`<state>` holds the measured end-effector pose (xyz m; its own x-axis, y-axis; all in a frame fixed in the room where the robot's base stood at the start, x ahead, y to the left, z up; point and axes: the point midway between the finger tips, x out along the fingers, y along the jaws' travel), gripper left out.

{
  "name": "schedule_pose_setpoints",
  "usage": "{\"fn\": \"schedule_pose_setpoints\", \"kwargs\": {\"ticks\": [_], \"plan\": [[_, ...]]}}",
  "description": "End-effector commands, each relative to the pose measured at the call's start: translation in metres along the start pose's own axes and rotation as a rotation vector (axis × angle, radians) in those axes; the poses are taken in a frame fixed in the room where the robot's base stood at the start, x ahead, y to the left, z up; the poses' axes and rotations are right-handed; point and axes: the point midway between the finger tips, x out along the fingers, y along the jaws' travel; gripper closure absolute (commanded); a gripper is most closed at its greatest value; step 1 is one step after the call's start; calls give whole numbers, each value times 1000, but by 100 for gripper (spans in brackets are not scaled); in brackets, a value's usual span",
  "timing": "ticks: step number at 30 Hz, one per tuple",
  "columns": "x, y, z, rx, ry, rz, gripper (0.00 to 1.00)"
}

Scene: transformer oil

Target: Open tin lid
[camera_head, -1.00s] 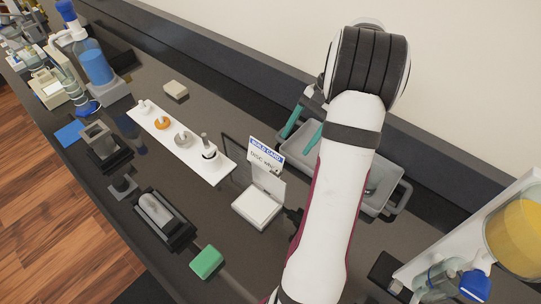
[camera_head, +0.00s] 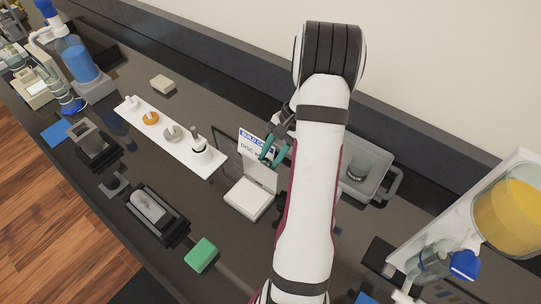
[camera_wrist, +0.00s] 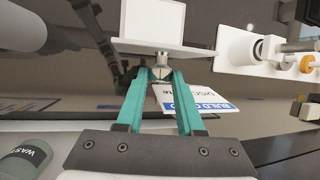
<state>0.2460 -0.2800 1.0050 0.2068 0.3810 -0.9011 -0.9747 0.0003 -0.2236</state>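The white tin (camera_head: 247,199) stands on the dark bench right of the white strip. Its pale lid (camera_head: 262,177) stands up at the back edge, raised off the base. The lid also shows edge-on as a white plate in the wrist view (camera_wrist: 165,47), with a small knob (camera_wrist: 162,72) on the near side. My gripper (camera_head: 268,160) has two teal fingers, apart, just behind the lid. In the wrist view my gripper (camera_wrist: 161,74) has its fingertips on either side of the knob. Whether they touch it is unclear.
A build card (camera_head: 255,145) stands behind the tin, close to my fingers. A grey tray (camera_head: 372,160) with a dark cup lies right of my arm. A white strip (camera_head: 180,145) with small parts is left. A green block (camera_head: 201,255) lies in front.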

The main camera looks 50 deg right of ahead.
Motion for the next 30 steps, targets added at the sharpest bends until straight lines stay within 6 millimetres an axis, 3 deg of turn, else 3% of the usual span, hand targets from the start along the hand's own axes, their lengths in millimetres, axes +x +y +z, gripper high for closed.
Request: {"fn": "schedule_pose_setpoints", "kwargs": {"ticks": [1, 5, 30], "plan": [[0, 0, 0, 0, 0, 1, 78], [0, 0, 0, 0, 0, 1, 100], [-1, 1, 0, 0, 0, 1, 100]]}}
